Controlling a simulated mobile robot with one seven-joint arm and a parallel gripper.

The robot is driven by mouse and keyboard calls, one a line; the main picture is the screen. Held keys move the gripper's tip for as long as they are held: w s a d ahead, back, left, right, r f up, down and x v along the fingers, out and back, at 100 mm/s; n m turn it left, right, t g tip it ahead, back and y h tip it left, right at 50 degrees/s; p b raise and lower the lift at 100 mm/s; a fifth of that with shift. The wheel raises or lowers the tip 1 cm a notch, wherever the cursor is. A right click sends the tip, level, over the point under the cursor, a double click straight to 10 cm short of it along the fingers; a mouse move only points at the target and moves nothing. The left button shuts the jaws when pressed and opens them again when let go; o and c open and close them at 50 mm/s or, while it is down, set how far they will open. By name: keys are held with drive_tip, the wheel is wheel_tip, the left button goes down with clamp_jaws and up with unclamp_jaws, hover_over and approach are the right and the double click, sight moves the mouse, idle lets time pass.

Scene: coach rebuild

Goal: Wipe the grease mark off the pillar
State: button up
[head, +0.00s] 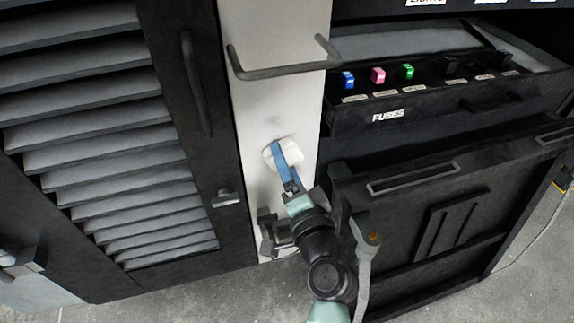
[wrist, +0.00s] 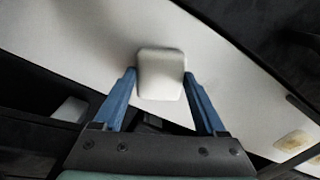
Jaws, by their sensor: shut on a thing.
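The pale pillar (head: 275,100) stands between the louvred door and the fuse cabinet. It fills the upper middle of the wrist view (wrist: 75,40). My gripper (head: 283,160) is shut on a white, rounded pad (head: 293,156) and holds it at the pillar's face. In the wrist view the pad (wrist: 161,73) sits between the blue fingers of my gripper (wrist: 161,88). A faint grey smudge (head: 256,125) shows on the pillar just above the pad in the head view. I cannot tell whether the pad touches the pillar, and the surface behind it is hidden.
A dark handrail (head: 285,70) sticks out of the pillar above my gripper. The louvred door (head: 110,130) is at left. At right are an open fuse drawer (head: 430,113) with coloured fuses and a dark cabinet front (head: 450,215). Grey floor (head: 190,300) shows below.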

drive_tip(key=shift+s+r+p, duration=0.15)
drive_tip(key=shift+r+p, duration=1.2)
drive_tip(key=shift+r, duration=0.35)
drive_tip(key=shift+r+p, duration=2.75)
drive_tip(key=shift+r, duration=0.65)
wheel_tip(320, 180, down, 10)
drive_tip(key=b, duration=1)
drive_tip(key=shift+f, duration=0.15)
drive_tip(key=v, duration=0.6)
drive_tip(key=shift+b, duration=0.45)
drive_tip(key=shift+v, duration=1.5)
